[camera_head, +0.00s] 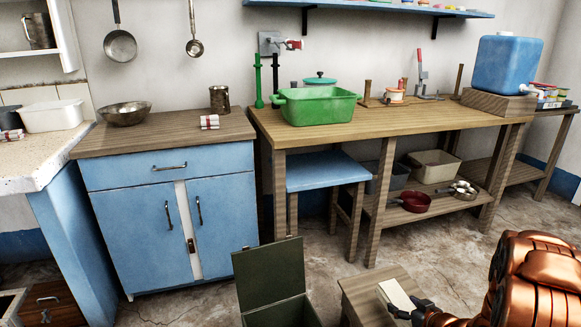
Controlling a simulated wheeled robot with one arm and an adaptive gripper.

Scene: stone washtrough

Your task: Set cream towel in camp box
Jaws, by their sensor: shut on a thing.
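The cream towel (396,296) is a small, flat, pale folded piece at the bottom of the view, over a small wooden stool or table (358,293). My gripper (405,307), black-fingered, is shut on the towel's near side. I cannot tell whether the towel touches the wooden top. The camp box (276,314) is olive green and stands on the floor to the left of the towel. Its lid (270,273) is open and upright at the back. The lower part of the box is cut off by the frame, and its inside barely shows.
A blue cabinet (170,215) stands behind the camp box, with a red-striped white bundle (209,122) on top. A wooden workbench (420,118) holds a green tub (317,105). A blue stool (326,170) stands partly under it. Bare floor (215,300) lies left of the box.

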